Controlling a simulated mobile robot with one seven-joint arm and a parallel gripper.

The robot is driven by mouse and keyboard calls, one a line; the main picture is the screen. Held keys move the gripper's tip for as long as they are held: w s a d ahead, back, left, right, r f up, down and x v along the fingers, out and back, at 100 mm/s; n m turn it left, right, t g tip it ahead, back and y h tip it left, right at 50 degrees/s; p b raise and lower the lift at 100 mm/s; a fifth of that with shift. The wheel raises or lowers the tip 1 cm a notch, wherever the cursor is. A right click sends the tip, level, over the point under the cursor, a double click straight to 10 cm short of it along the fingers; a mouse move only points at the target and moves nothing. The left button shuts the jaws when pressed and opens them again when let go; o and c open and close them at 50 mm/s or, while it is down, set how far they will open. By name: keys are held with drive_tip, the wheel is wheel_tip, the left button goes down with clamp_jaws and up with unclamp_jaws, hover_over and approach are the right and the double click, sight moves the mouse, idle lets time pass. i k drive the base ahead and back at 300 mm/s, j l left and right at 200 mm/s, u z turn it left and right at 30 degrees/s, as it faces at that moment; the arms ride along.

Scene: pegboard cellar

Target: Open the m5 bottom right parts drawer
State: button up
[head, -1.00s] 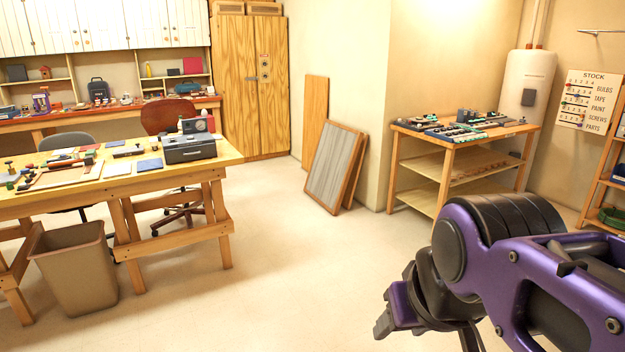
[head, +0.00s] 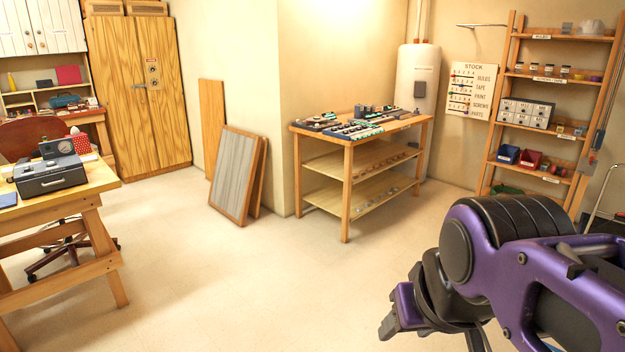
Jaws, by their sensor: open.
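A small white parts drawer cabinet (head: 525,113) with several drawers sits on a middle shelf of the wooden rack at the right. Its drawer labels are too small to read, so I cannot pick out the m5 drawer. No drawer in it visibly sticks out. My gripper (head: 388,325) is at the lower right, in the foreground, far from the cabinet. It is open, and I see nothing in it. My purple arm covers the floor in front of the rack.
The wooden rack (head: 494,138) also holds blue and red bins. A wooden table (head: 346,190) with tools stands mid-room, beside a white tank (head: 418,85). Framed panels (head: 238,175) lean on the wall. A workbench (head: 60,215) is at left. The middle floor is clear.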

sight(535, 122)
drive_tip(key=i+l+z, duration=0.25)
drive_tip(key=z, duration=0.15)
drive_tip(key=i+l+z, duration=0.25)
drive_tip(key=z, duration=0.15)
drive_tip(key=i+l+z, duration=0.4)
drive_tip(key=i+z, duration=0.5)
drive_tip(key=i, duration=2.45)
drive_tip(key=i+u, duration=0.2)
drive_tip(key=i, duration=0.35)
drive_tip(key=i+l+u, duration=0.2)
drive_tip(key=i, duration=0.3)
drive_tip(key=i+l+u, duration=0.15)
drive_tip(key=i, duration=0.35)
